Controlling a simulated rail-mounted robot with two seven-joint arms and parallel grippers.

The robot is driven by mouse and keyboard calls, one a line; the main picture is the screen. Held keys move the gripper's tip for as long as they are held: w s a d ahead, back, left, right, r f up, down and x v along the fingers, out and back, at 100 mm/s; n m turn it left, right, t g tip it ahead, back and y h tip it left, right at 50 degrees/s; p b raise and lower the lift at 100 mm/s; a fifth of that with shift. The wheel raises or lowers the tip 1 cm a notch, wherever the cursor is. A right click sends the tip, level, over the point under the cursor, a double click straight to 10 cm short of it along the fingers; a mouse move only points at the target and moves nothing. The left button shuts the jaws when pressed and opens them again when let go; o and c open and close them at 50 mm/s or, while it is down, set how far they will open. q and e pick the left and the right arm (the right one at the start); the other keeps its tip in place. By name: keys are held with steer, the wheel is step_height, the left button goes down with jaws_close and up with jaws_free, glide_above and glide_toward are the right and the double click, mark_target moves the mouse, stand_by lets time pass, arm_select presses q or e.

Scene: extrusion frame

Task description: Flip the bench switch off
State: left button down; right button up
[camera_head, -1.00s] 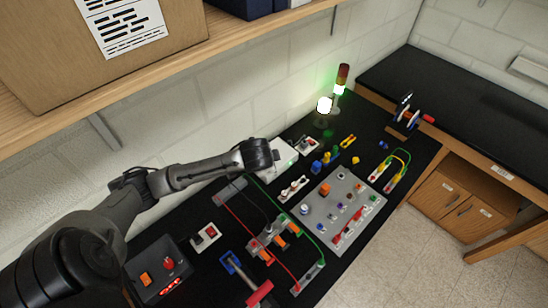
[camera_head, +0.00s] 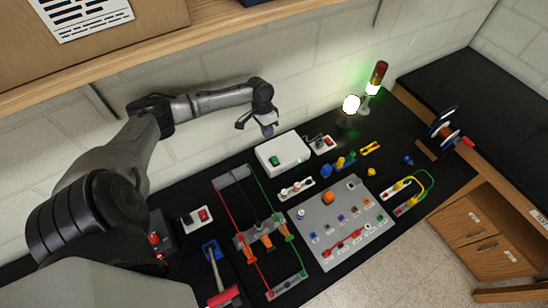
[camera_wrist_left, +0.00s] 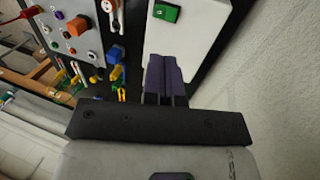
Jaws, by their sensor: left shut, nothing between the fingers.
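A white box (camera_head: 284,152) with a green rocker switch (camera_head: 274,160) on its top stands on the black bench near the wall; I take this to be the bench switch, though no label is readable. The green rocker also shows at the top of the left wrist view (camera_wrist_left: 167,11), on the white box (camera_wrist_left: 190,38). My left gripper (camera_head: 268,131) points down just above the box's back left edge, behind the rocker. Its dark fingers (camera_wrist_left: 165,70) are together and empty, apart from the rocker. My right gripper is out of view.
A white plate with a red rocker (camera_head: 323,144) sits right of the box, near a lit lamp (camera_head: 351,105) and a signal tower (camera_head: 375,77) glowing green. A grey button panel (camera_head: 345,215) and a wired rig (camera_head: 262,230) lie in front. A wooden shelf (camera_head: 200,53) overhangs the wall.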

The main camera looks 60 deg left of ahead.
arm_select(q)
steer(key=shift+f, duration=0.1)
steer(key=b, duration=1.2)
glide_toward(274, 163)
steer(key=x, duration=0.5)
steer(key=shift+f, duration=0.25)
steer(key=shift+b+x, duration=1)
steer(key=shift+b, duration=0.15)
